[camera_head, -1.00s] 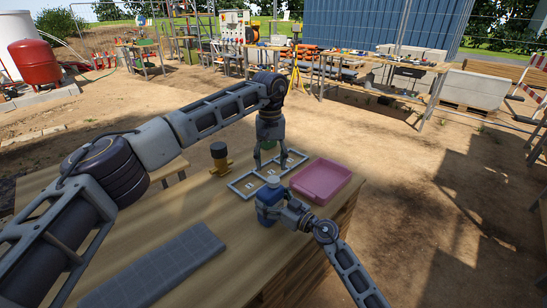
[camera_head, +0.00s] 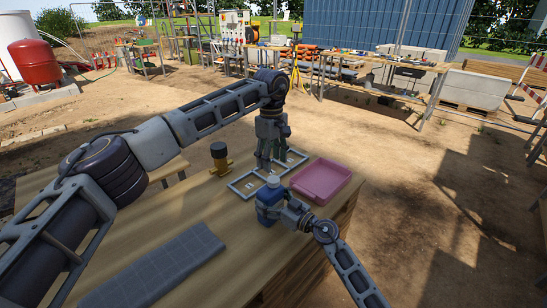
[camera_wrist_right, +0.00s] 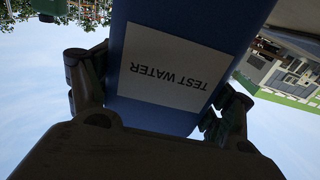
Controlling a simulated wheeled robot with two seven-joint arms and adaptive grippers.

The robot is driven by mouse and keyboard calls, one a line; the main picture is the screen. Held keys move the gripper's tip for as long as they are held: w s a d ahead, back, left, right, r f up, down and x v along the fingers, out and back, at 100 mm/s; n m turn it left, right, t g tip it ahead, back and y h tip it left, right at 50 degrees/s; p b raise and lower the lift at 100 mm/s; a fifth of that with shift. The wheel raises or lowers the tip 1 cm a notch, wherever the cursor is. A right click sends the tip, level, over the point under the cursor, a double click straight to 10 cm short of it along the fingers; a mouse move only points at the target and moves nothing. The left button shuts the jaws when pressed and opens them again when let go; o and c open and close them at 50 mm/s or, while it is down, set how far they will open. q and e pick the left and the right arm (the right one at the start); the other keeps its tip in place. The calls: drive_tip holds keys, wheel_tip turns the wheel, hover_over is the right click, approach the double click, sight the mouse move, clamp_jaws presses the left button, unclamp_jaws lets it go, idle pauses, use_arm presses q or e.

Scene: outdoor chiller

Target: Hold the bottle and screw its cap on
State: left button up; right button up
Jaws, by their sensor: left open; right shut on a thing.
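A blue bottle (camera_head: 267,210) stands upright near the table's right edge; its label reads TEST WATER in the right wrist view (camera_wrist_right: 170,68), where it appears upside down. My right gripper (camera_head: 284,216) is shut around the bottle's body, one finger on each side. A light blue top (camera_head: 273,181) shows on the bottle; I cannot tell if it is a cap or the bare neck. My left gripper (camera_head: 271,163) is open, pointing down just behind and above the bottle top in the picture. A green thing shows behind its fingers, partly hidden.
A pale frame with marked squares (camera_head: 237,188) lies behind the bottle. A pink tray (camera_head: 345,184) is to its right. A black-topped yellow object (camera_head: 219,157) stands at the back left. A grey mat (camera_head: 155,272) lies at the front; bare tabletop separates it from the bottle.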

use_arm(q)
drive_tip(key=n, duration=0.4)
drive_tip(key=shift+d+r+n, duration=0.1)
drive_tip(key=shift+n, duration=0.2)
drive_tip(key=n, duration=0.3)
drive_tip(key=shift+s+n, duration=0.1)
drive_tip(key=shift+n, duration=0.2)
drive_tip(key=n, duration=0.3)
drive_tip(key=shift+d+n, duration=0.1)
drive_tip(key=shift+n, duration=0.3)
drive_tip(key=n, duration=0.3)
drive_tip(key=shift+n, duration=0.4)
drive_tip(key=n, duration=0.3)
drive_tip(key=shift+n, duration=0.4)
drive_tip(key=n, duration=0.7)
drive_tip(key=shift+n, duration=2.2)
